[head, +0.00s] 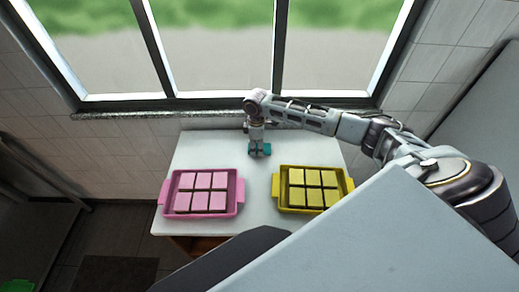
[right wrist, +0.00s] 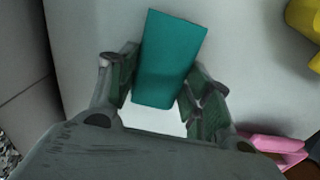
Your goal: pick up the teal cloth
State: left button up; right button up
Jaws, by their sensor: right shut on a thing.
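The teal cloth (head: 267,149) is a small block-like piece at the back middle of the white table. In the right wrist view the cloth (right wrist: 170,58) shows as a flat teal rectangle, tilted a little, between the two fingers. My right gripper (head: 258,150) points down there and is shut on it; it also shows in the right wrist view (right wrist: 160,88). I cannot tell whether the cloth still touches the table. My left gripper is not in view.
A pink tray (head: 240,196) with several pink-topped pieces stands at the left on the white table (head: 200,147). A yellow tray (head: 348,187) with several yellow-topped pieces stands at the right. The table between the trays is clear. A window sill (head: 180,115) runs behind.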

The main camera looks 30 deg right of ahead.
jog(key=shift+c, duration=0.9)
jog(key=shift+r, duration=0.1)
notch_tip(320, 180, up, 10)
jog(key=shift+b, duration=0.35)
jog(key=o, duration=0.4)
jog(key=shift+c, duration=1.6)
